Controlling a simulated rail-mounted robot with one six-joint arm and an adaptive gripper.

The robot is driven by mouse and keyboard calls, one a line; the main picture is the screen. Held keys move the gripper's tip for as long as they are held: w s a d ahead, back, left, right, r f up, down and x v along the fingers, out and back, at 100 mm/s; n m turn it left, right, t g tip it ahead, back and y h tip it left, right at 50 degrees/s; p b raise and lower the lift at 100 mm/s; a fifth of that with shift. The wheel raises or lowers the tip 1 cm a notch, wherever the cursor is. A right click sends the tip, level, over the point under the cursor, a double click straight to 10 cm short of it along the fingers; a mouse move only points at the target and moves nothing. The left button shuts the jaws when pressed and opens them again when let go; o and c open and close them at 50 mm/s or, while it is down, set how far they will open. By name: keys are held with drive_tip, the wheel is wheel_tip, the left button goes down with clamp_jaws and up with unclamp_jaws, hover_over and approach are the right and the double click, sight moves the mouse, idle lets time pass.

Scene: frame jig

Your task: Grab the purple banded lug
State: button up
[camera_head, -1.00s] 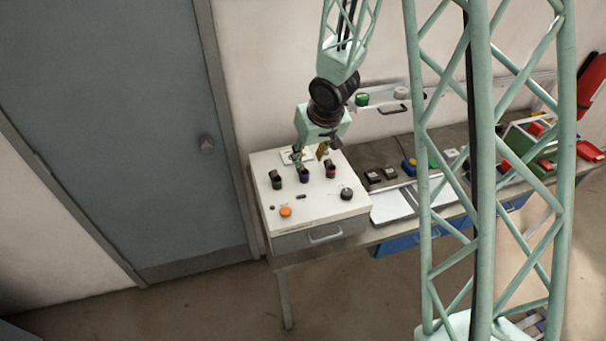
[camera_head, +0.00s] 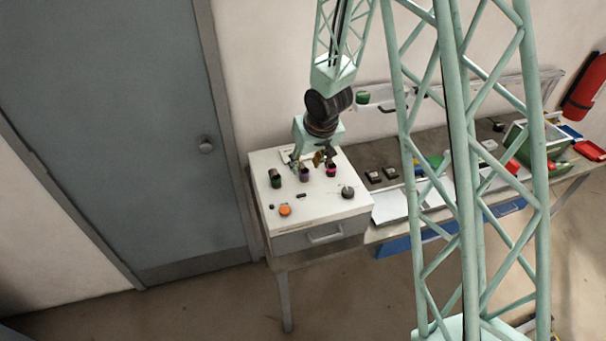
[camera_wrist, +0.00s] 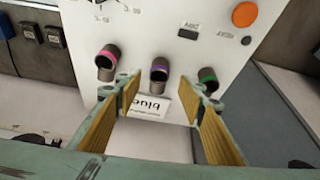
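The purple banded lug (camera_wrist: 158,72) is a dark cylinder with a purple ring, standing in the middle of a row of three on the white box top. It also shows in the head view (camera_head: 304,175). In the wrist view my gripper (camera_wrist: 158,84) is open, with its tan-padded fingers spread left and right of the purple lug's line. The lug appears just beyond the fingertips, and nothing is held. In the head view my gripper (camera_head: 309,160) hangs low over the back of the box, close to the row.
A pink banded lug (camera_wrist: 107,62) and a green banded lug (camera_wrist: 207,79) flank the purple one closely. An orange button (camera_head: 285,210) and black knob (camera_head: 347,192) are toward the box front.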

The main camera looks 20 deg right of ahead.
sight(304, 170)
idle(0.3)
drive_tip(key=shift+b+x, duration=0.5)
drive_tip(key=shift+x, duration=2.1)
drive_tip(key=shift+s+d, duration=0.1)
drive_tip(key=shift+d, duration=0.05)
drive_tip(key=c, duration=0.9)
drive_tip(key=shift+c, duration=0.2)
drive_tip(key=shift+r, duration=0.15)
drive_tip(key=shift+r+p, duration=0.55)
drive_tip(key=shift+r, duration=1)
drive_tip(key=s+b, duration=0.1)
drive_tip(key=s, duration=0.4)
drive_tip(key=s+r+b, duration=0.1)
drive_tip(key=s+b, duration=0.1)
drive_tip(key=s, duration=0.3)
drive_tip(key=s+b, duration=0.2)
drive_tip(key=s, duration=0.4)
drive_tip(key=shift+r, duration=0.25)
